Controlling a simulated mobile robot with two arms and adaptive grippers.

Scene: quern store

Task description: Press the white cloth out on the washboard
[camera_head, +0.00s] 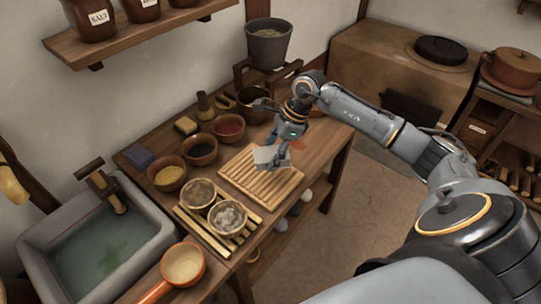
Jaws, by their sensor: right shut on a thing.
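The washboard (250,186), a ribbed wooden board, lies flat on the wooden bench. The white cloth (264,155) is a small pale piece at the board's far part, right under my right gripper. My right gripper (281,160) points down over the board and is shut on the cloth. The gripper hides part of the cloth, and I cannot tell how firmly the cloth touches the ribs. My left gripper is not in view.
A stone sink (45,255) with greenish water is at the left. Bowls, including a red-filled one (229,127), line the bench's back. Two small bowls stand on a slatted rack (190,228) beside the washboard. A ladle (183,264) lies in front. A grey bucket (268,44) stands behind.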

